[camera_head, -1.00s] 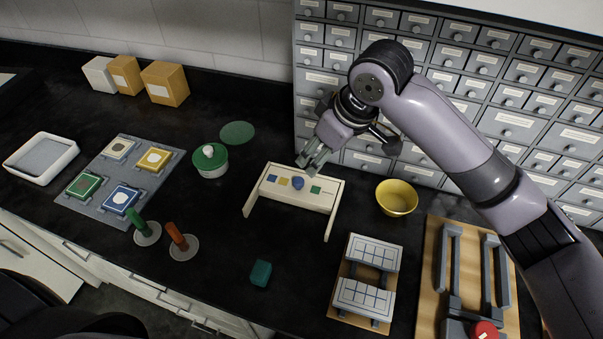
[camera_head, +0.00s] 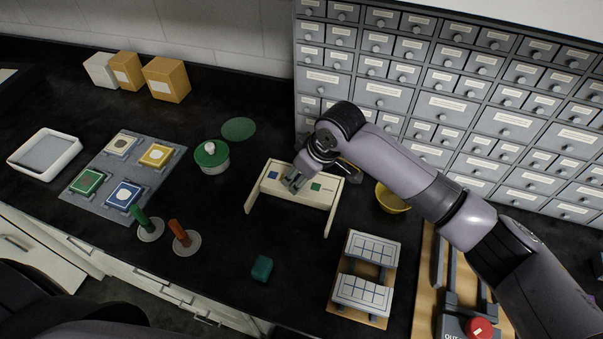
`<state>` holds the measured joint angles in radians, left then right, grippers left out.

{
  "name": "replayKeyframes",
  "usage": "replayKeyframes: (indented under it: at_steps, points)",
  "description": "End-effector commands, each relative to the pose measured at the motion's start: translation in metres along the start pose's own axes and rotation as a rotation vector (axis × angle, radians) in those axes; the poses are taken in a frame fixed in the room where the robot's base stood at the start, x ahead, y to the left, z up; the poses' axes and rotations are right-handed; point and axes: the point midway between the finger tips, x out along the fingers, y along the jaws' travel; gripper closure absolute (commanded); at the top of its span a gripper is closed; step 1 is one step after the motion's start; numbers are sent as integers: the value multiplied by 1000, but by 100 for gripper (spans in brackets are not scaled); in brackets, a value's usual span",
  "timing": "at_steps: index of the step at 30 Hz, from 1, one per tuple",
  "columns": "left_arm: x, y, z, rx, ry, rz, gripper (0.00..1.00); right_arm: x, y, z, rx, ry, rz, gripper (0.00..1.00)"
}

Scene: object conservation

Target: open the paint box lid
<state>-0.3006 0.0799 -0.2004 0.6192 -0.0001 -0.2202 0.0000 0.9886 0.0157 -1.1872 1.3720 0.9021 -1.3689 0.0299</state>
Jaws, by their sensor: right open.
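My right gripper (camera_head: 292,185) is open, its fingers pointing down over the middle of a cream stand (camera_head: 270,203) with coloured squares on its top. The fingers hide the yellow square and the blue knob there; I cannot tell whether they touch it. A blue square (camera_head: 272,175) and a green square (camera_head: 315,187) show on either side. A round pot with a green lid (camera_head: 211,153) and white knob stands left of the stand, lid on. I cannot tell for certain which of these is the paint box. My left gripper is not in view.
A green disc (camera_head: 239,129) lies behind the pot. A yellow bowl (camera_head: 391,199) is right of the stand, partly behind my arm. Stamps (camera_head: 182,238), a teal block (camera_head: 262,268) and a grid-topped rack (camera_head: 368,253) stand in front. Drawers (camera_head: 450,105) rise behind.

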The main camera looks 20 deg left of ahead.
Motion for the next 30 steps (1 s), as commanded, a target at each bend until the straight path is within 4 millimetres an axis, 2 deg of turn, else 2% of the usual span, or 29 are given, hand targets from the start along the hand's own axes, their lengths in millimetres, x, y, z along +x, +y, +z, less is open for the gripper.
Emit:
replayKeyframes:
  at_steps: [2, 20, 30]
  points:
    - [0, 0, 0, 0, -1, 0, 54, 0, 0, 0, 0, 0, 0, 60]
    - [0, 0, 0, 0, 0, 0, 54, -1, 0, 0, 1, 0, 0, 100]
    - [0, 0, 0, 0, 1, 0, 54, -1, 0, 0, 1, 0, 0, 100]
